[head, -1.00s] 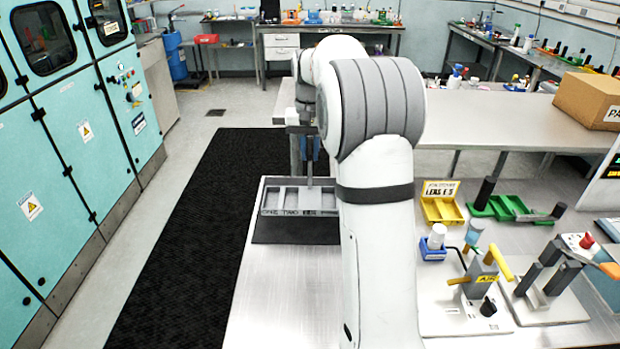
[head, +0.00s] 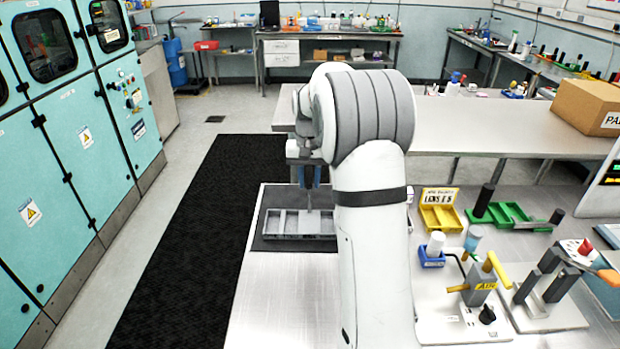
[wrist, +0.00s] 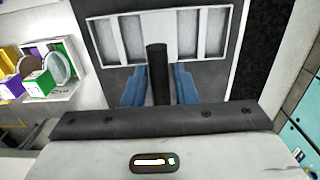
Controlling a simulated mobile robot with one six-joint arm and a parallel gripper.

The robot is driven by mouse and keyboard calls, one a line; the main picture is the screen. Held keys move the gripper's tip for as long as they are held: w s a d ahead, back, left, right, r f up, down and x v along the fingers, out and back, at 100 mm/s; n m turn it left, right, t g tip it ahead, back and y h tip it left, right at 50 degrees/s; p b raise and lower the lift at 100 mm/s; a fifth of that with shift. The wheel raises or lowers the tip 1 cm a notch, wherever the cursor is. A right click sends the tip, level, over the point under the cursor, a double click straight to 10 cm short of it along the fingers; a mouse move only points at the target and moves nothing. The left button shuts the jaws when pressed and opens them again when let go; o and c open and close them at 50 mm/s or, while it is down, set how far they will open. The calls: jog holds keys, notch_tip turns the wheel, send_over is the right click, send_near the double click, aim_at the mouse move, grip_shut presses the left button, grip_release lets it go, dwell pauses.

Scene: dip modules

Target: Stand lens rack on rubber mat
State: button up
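The lens rack (head: 284,222) is a grey tray with several compartments and a thin upright handle. It is level over the dark rubber mat (head: 262,246), within its edges; I cannot tell whether it touches the mat. In the wrist view the rack (wrist: 118,36) lies across the top of the picture, with the dark mat (wrist: 100,80) around it. My gripper (head: 309,182) is above the rack. Its blue fingers (wrist: 159,88) stand on either side of the black handle (wrist: 157,72) and appear closed on it. My arm hides part of the mat's right side in the head view.
A yellow labelled tray (head: 440,212), a green tray (head: 510,215), a blue holder with a white bottle (head: 432,252) and a fixture (head: 485,290) stand right of my arm. The steel bench (head: 280,300) in front of the mat is clear.

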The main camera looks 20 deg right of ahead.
jog(key=shift+o, duration=1.1)
notch_tip(320, 180, up, 12)
jog(key=s+a+r+n, duration=0.1)
jog(key=s+a+r, duration=0.1)
jog(key=s+a, duration=0.35)
jog(key=s+a+f+n+t, duration=0.1)
jog(key=s+a+f, duration=0.1)
jog(key=s, duration=0.6)
jog(key=s+a+f+n+t, duration=0.1)
jog(key=s+f, duration=0.3)
jog(key=s, duration=0.5)
jog(key=s+a+f+n+t, duration=0.1)
jog(key=s+a+f, duration=0.2)
jog(key=s, duration=0.5)
jog(key=shift+s+a+f+n+b, duration=0.2)
jog(key=shift+a+f+n+b, duration=0.1)
jog(key=shift+f, duration=0.2)
